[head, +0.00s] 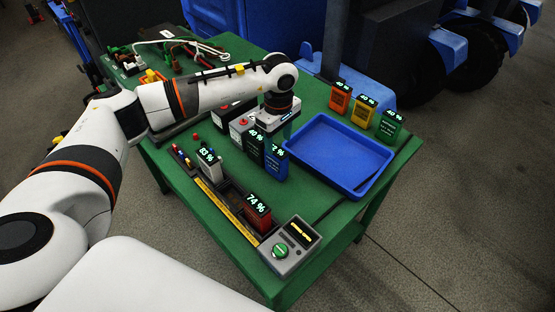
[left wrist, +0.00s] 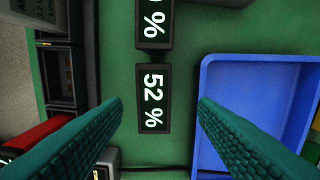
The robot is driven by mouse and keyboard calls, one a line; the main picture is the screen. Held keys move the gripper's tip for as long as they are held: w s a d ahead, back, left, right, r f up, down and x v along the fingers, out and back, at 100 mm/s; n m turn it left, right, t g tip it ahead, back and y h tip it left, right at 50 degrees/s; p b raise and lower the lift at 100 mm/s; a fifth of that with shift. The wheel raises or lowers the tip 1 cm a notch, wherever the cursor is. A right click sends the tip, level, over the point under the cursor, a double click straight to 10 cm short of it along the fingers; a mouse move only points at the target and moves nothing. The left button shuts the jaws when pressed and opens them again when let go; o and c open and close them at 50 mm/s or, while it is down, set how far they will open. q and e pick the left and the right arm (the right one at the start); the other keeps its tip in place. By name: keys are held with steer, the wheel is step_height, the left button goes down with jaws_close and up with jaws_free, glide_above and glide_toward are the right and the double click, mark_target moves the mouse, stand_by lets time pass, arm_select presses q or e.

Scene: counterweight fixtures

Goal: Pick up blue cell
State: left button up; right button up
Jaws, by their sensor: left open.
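The blue cell (head: 276,165) stands upright on the green table, just left of the blue tray, its lit top partly covered by my gripper. In the left wrist view I see from above a dark top reading 52 % (left wrist: 153,97), which appears to be this cell. My left gripper (head: 279,130) is over it, pointing down. Its teal fingers are open, one on each side of the cell, with a gap on both sides; the gripper also shows in the left wrist view (left wrist: 158,104). Nothing is held. My right gripper is out of view.
A dark cell (head: 254,147) stands close behind the blue one. The blue tray (head: 340,187) is empty. Orange (head: 340,98), yellow (head: 363,111) and green (head: 389,127) cells stand beyond it. A rack in front holds a white cell (head: 208,163) and a red cell (head: 257,214), beside a grey device (head: 290,247).

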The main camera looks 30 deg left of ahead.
mark_target(276, 150)
arm_select(q)
steer(key=shift+f, duration=0.9)
steer(key=shift+f+p, duration=0.2)
steer(key=shift+p, duration=0.1)
steer(key=f, duration=0.1)
steer(key=f+p, duration=0.1)
steer(key=f, duration=0.1)
steer(key=shift+s+a+f+p, duration=0.15)
steer(key=shift+s+f+p, duration=0.15)
steer(key=shift+f, duration=0.65)
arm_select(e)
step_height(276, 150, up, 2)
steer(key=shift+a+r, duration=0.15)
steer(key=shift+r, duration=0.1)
arm_select(q)
steer(key=shift+c, duration=0.7)
steer(key=shift+w, duration=0.1)
jaws_close()
